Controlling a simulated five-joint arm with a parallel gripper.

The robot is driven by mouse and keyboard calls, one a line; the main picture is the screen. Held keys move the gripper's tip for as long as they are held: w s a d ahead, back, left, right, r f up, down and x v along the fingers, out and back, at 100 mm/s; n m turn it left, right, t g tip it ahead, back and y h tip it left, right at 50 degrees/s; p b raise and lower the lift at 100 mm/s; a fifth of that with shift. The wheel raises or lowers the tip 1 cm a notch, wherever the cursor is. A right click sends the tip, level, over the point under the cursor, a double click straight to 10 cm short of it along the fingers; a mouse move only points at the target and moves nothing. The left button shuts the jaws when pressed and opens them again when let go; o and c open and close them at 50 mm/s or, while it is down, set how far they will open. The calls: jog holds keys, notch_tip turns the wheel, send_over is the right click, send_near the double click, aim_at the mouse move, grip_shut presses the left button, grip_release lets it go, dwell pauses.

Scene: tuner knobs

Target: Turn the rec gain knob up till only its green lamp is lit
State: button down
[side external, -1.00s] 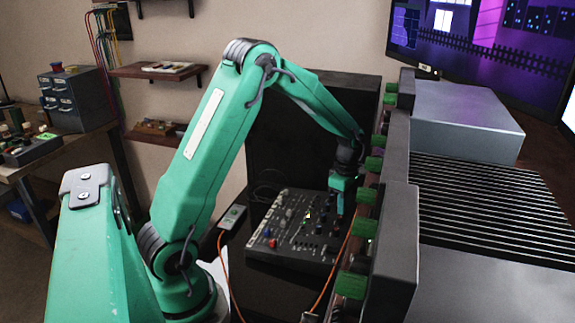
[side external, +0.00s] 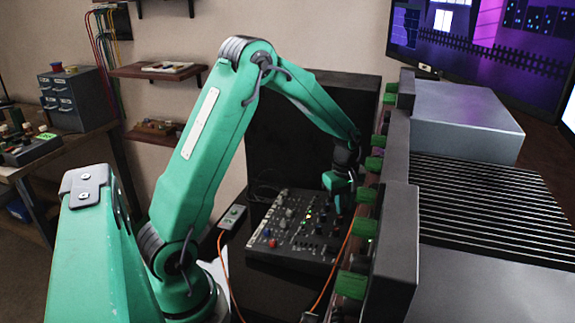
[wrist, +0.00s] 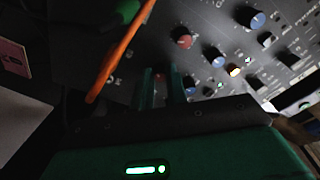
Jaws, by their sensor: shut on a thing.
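The mixer panel (side external: 285,235) lies flat on the dark bench, with many knobs and small lit lamps. My gripper (side external: 338,208) points down onto its right part, its tips hard to see there. In the wrist view my gripper (wrist: 162,88) has its two teal fingers closed on a small knob (wrist: 160,77) with a reddish top. The knob's label cannot be read, so I cannot tell if it is rec gain. Which lamp belongs to the held knob is unclear.
An orange cable (side external: 341,262) runs close beside the panel. A rack with green blocks (side external: 364,227) stands tight to the right of my gripper.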

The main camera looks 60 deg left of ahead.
jog(key=c, duration=1.4)
grip_release()
jog(key=r, duration=0.7)
jog(key=shift+s+d+r, duration=0.1)
jog(key=shift+s+r, duration=0.05)
jog(key=shift+s, duration=0.1)
jog(key=shift+r, duration=0.3)
jog(key=shift+s, duration=0.1)
